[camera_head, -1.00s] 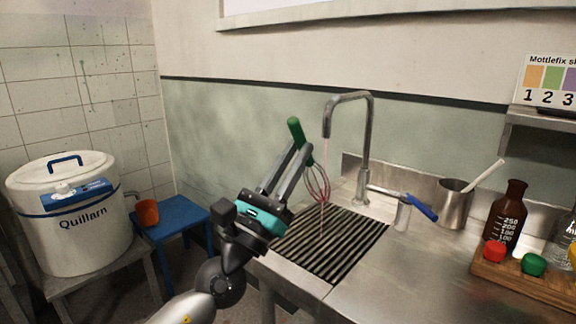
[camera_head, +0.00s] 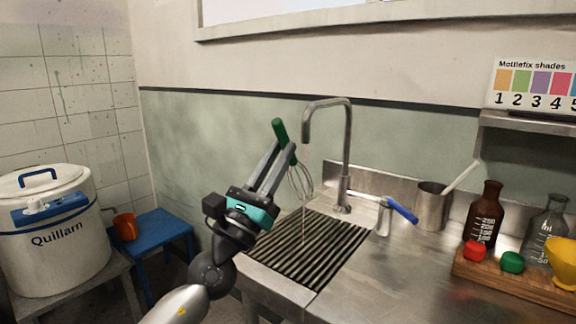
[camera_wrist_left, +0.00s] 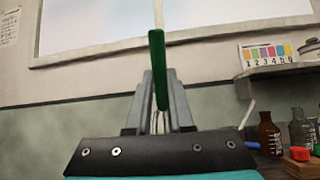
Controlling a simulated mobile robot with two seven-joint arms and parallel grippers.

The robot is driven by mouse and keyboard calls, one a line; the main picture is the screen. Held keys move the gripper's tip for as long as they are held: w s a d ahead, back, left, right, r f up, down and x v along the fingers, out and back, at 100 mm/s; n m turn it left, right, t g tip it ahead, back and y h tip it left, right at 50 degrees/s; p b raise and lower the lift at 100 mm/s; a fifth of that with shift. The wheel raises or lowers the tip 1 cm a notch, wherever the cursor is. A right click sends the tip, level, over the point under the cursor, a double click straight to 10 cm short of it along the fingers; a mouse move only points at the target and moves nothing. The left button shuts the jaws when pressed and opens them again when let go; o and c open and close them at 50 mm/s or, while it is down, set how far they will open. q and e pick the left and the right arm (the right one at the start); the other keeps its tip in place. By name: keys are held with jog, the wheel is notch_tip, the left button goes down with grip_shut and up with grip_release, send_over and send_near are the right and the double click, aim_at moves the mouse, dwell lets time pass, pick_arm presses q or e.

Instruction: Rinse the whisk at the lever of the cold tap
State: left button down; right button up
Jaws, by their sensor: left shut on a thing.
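The whisk's green handle (camera_head: 279,131) points up between the fingertips of my left gripper (camera_head: 284,150), which is shut on it. Its grey wire loops (camera_head: 301,183) hang on the tap side, under the spout. In the left wrist view the handle (camera_wrist_left: 158,68) stands upright between the fingers. The steel tap (camera_head: 347,150) arches over the sink. A thin stream of water (camera_head: 303,218) falls below the whisk onto the ribbed drain grate (camera_head: 312,252). The tap's blue-ended lever (camera_head: 401,210) sticks out to the right. My right gripper is out of view.
A steel pot (camera_head: 432,208) with a pale rod stands right of the lever. A brown bottle (camera_head: 485,214) and a wooden rack (camera_head: 515,283) with coloured caps are further right. A white Quillarn bucket (camera_head: 50,245) and blue stool (camera_head: 160,239) stand left.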

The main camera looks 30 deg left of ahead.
pick_arm(q)
jog(key=shift+d, duration=0.2)
jog(key=shift+w+d, duration=0.15)
jog(key=shift+d, duration=0.15)
jog(key=shift+a, duration=0.1)
jog(key=shift+s+a, duration=0.2)
jog(key=shift+a, duration=0.2)
jog(key=shift+w+d, duration=0.1)
jog(key=shift+d, duration=0.1)
jog(key=shift+w+d, duration=0.1)
jog(key=shift+d, duration=0.2)
jog(key=shift+a, duration=0.2)
jog(key=shift+s+a+b, duration=0.2)
jog(key=shift+a+b, duration=0.1)
dwell(1.8)
